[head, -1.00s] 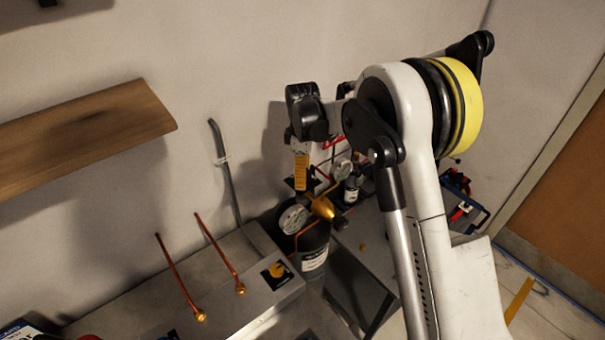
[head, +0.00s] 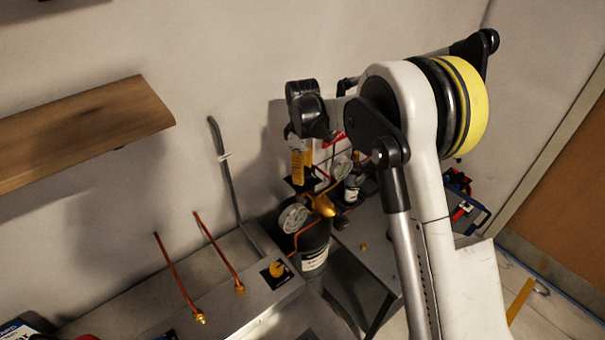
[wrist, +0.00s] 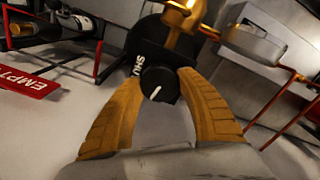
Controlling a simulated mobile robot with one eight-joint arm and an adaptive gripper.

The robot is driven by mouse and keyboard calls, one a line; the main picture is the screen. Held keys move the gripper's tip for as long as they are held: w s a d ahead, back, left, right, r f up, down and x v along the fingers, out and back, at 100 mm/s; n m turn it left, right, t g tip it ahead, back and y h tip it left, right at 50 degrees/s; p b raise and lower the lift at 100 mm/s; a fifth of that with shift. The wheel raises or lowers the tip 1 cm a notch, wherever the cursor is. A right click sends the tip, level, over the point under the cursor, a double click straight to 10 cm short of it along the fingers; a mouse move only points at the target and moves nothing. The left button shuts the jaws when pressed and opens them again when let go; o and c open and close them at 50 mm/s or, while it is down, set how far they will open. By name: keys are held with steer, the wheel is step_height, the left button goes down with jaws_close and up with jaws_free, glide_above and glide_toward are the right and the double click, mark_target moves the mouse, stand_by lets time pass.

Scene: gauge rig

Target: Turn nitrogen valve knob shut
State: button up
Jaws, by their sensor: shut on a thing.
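The nitrogen valve knob (wrist: 158,88) is a round black knob with a white pointer line, in the middle of the wrist view. My gripper (wrist: 158,80) has its orange fingers on either side of it, shut on it. The pointer line slants up to the right. A black plate (wrist: 135,62) behind the knob carries white letters, partly hidden, that read "SHU". In the head view my gripper (head: 301,166) points down above a dark gas cylinder (head: 316,250) with brass fittings. The knob is hidden there.
A round gauge (head: 294,217) and copper tubing sit close to my gripper. A red "EMPTY" tag (wrist: 30,83) hangs on a rack at left in the wrist view. A wooden shelf (head: 80,130) juts from the wall. A grey box with a yellow dial (head: 277,269) stands in front.

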steer(key=m+b, duration=0.1)
steer(key=m, duration=0.3)
steer(key=shift+f+m+b, duration=0.1)
steer(key=shift+m+b, duration=0.2)
steer(key=m+b, duration=0.1)
steer(key=m, duration=0.2)
steer(key=shift+m, duration=0.4)
steer(key=m, duration=0.3)
steer(key=shift+b, duration=0.35)
steer(key=shift+m, duration=2)
steer(key=shift+c, duration=0.2)
steer(key=o, duration=1.2)
steer(key=shift+d, duration=0.1)
steer(key=shift+r, duration=0.25)
